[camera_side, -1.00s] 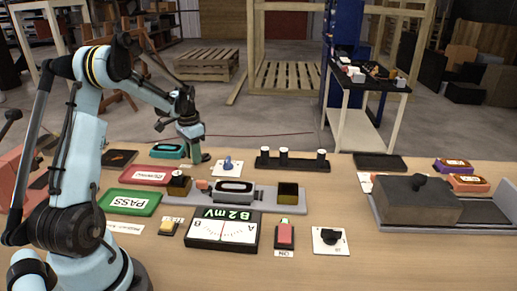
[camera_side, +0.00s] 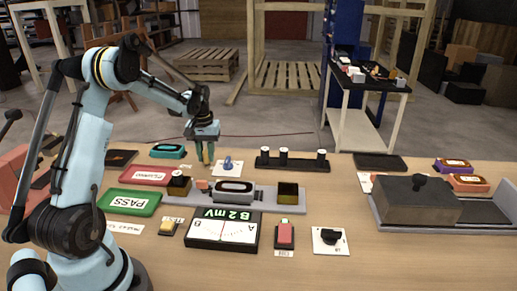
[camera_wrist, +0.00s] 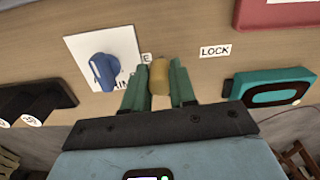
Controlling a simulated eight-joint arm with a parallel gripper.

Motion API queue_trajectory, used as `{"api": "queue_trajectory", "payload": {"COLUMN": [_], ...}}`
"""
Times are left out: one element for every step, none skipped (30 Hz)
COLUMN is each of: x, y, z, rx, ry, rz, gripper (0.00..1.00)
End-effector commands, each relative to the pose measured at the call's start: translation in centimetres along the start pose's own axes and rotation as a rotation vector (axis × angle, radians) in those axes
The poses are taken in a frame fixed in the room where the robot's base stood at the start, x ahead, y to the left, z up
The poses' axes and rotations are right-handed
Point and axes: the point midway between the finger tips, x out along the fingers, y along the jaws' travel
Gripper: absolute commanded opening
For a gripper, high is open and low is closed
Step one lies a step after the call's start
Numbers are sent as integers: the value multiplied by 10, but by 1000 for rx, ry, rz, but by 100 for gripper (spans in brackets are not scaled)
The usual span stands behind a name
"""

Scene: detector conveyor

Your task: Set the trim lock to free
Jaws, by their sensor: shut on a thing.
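In the wrist view, a tan, rounded peg (camera_wrist: 160,77), which I take to be the trim lock's handle, stands between the two green fingers of my gripper (camera_wrist: 160,84). My gripper is shut on it. The peg is beside a label ending in "E" (camera_wrist: 146,57), mostly hidden by a finger. A "LOCK" label (camera_wrist: 214,51) lies to the right, apart from the peg. In the side view, my gripper (camera_side: 206,160) points down at the back of the table, left of the blue knob. The peg's base is hidden there.
A blue knob on a white plate (camera_wrist: 103,62) is close on the left. A teal-framed part (camera_wrist: 272,88) is to the right, and a black rack with white-topped posts (camera_side: 291,162) stands behind the conveyor. The meter (camera_side: 223,229) and switches are in front.

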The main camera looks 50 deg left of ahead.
Motion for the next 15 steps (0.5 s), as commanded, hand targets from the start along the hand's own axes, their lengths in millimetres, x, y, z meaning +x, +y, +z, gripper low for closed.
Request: {"api": "queue_trajectory", "payload": {"x": [0, 0, 0, 0, 0, 0, 0, 0, 0, 0, 0, 0, 0, 0, 0], "y": [2, 3, 4, 4, 5, 5, 6, 6, 6, 6, 7, 7, 7, 7, 7], "z": [2, 2, 2, 2, 2, 2, 1, 1, 1, 1, 1, 1, 1, 1, 1], "rx": [-15, -27, -38, -47, -55, -62, -67, -71, -76, -78, -80, -82, -82, -82, -82], "ry": [-9, -9, -9, -10, -10, -10, -10, -10, -10, -10, -10, -10, -10, -10, -10], "rz": [2, 2, 2, 2, 2, 3, 3, 3, 3, 3, 3, 4, 4, 4, 4], "gripper": [0, 0, 0, 0, 0, 0, 0, 0, 0, 0, 0, 0, 0, 0, 0]}}
